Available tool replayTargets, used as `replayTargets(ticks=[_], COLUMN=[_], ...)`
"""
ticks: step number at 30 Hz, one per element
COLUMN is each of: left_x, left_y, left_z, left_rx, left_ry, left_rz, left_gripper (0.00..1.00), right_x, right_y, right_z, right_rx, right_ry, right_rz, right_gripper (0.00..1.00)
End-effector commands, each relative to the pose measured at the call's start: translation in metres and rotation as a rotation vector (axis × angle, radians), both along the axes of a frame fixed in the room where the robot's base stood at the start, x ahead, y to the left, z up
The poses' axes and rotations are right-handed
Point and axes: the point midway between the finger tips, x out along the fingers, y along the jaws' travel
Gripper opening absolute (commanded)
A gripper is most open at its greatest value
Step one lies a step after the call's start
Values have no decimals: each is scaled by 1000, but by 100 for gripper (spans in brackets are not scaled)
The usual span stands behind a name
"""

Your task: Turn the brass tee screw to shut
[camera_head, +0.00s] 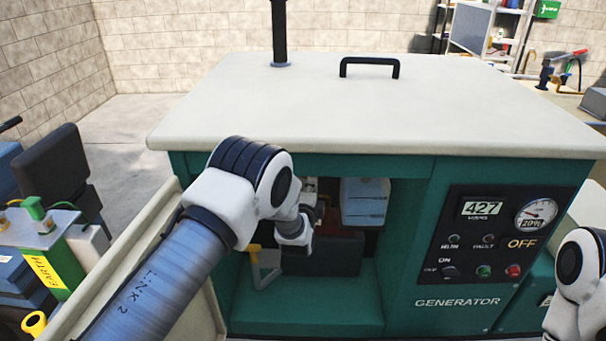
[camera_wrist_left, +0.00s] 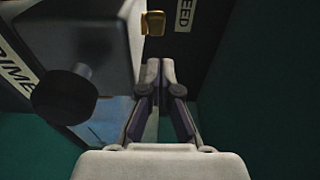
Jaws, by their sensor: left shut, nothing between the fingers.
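The brass tee screw (camera_wrist_left: 153,22) shows in the left wrist view as a small gold piece at the top, just left of a label ending in "EED". My left gripper (camera_wrist_left: 161,66) is shut and empty, its fingertips pointing up the picture, a little below the brass piece and apart from it in the picture. In the head view my left arm reaches into the open bay of the green generator (camera_head: 300,315); its fingers and the brass screw are hidden there. My right arm shows at the right edge, but its gripper does not show.
A dark round knob (camera_wrist_left: 64,97) on a box marked "PRIME" stands close left of the fingers. A control panel (camera_head: 505,243) is right of the bay. The open door (camera_head: 120,285) is at left. A pale lid (camera_head: 400,105) with a black handle (camera_head: 369,62) covers the top.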

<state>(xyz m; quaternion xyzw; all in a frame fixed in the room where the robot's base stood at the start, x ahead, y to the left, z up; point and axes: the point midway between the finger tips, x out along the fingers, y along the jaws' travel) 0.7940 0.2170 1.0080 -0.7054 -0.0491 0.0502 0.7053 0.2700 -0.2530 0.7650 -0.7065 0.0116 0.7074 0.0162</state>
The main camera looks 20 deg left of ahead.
Motion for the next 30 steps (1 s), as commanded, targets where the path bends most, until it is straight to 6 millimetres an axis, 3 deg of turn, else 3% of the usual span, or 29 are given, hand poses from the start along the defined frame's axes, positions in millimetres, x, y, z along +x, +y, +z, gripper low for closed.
replayTargets(ticks=[3,8,22,30], left_x=[13,23,24,28], left_y=[18,30,33,42], left_z=[3,1,-1,-3], left_rx=[-1,-1,-1,-1], left_ry=[0,0,0,-4], left_rz=[3,1,-7,-92], left_gripper=[0,0,0,0], right_x=[0,0,0,0], right_y=[0,0,0,0], right_z=[13,17,14,0], right_rx=[0,0,0,0], right_ry=[0,0,0,0], right_rz=[0,0,0,0], right_gripper=[40,40,40,40])
